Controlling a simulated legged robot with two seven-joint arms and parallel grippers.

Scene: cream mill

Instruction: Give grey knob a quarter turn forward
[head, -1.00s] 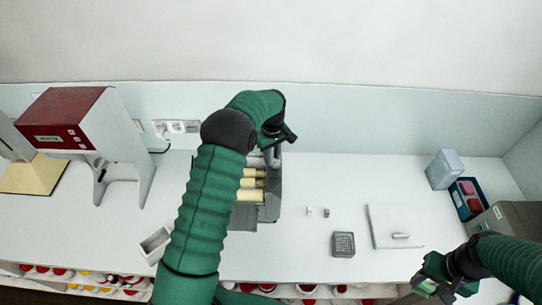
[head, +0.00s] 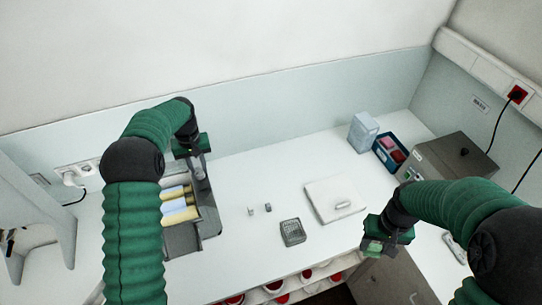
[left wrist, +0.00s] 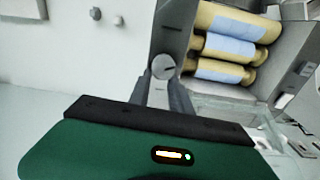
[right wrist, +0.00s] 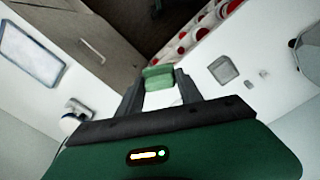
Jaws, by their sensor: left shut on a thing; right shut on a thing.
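The grey knob (left wrist: 162,67) is a small round disc with a dark line across it, on the side of the roller mill. It sits between the fingertips of my left gripper (left wrist: 165,75), which is shut on it. The mill (head: 208,212) is a grey frame with several cream rollers carrying pale blue bands (left wrist: 233,47). My right gripper (right wrist: 157,80) is shut on a pale green block (right wrist: 158,73), held near the bench's front edge.
A grid-topped grey box (head: 292,232), small grey pieces and a white slab (head: 335,199) lie right of the mill. A blue tray (head: 390,152) and a grey machine (head: 447,160) stand at the back right. Shelves with red-lidded jars lie below the front edge.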

